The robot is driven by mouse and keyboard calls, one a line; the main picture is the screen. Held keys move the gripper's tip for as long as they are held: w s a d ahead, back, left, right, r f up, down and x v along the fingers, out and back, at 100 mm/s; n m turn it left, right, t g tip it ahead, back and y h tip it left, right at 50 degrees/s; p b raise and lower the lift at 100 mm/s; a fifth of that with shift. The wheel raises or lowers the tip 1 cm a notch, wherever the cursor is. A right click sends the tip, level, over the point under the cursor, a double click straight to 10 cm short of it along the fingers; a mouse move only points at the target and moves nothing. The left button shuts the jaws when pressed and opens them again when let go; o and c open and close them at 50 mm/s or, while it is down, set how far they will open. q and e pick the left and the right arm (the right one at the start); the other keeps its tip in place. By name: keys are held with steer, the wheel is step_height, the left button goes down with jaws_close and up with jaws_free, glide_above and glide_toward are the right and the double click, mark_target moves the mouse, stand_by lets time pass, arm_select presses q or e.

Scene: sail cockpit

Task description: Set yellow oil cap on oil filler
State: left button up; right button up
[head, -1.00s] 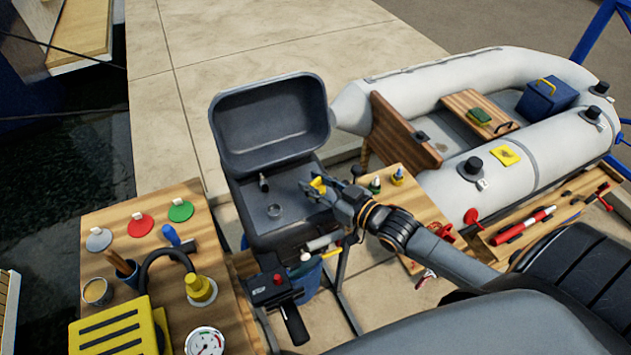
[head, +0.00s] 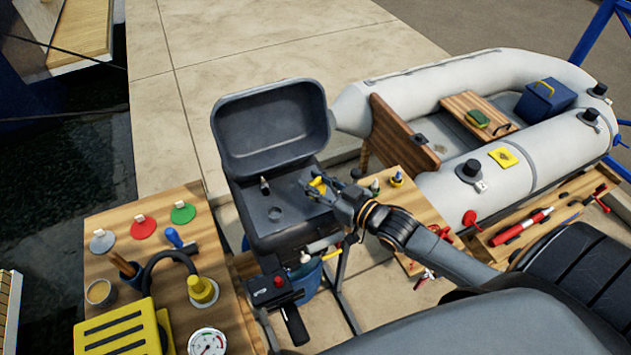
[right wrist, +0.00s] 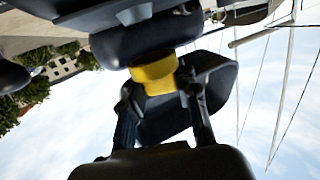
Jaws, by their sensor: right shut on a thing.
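My right gripper (head: 325,192) is shut on the yellow oil cap (head: 317,185). It holds the cap above the right part of the open engine's dark top. The right wrist view shows the cap (right wrist: 155,76) between the two fingers, with dark engine parts close by. The round ring on the engine deck (head: 275,213) looks like the oil filler; it is uncovered, to the left of and a little below the cap in the head view. The exact height of the cap over the deck is hard to tell. My left gripper is not in view.
The raised engine cover (head: 270,125) stands behind the filler. A small dark post (head: 265,186) rises beside the ring. A wooden bench (head: 150,255) with funnels and a gauge is at the left. Small bottles stand on a wooden board (head: 415,205) right of my gripper.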

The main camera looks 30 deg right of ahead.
mark_target(317, 184)
steer(key=shift+r, duration=0.1)
stand_by(0.8)
stand_by(0.3)
steer(key=o, duration=0.6)
steer(key=shift+o, duration=0.2)
steer(key=shift+p+v, duration=1.95)
steer(key=shift+v, duration=1)
steer(key=p+v, duration=0.2)
steer(key=v, duration=0.3)
steer(key=shift+s, duration=0.1)
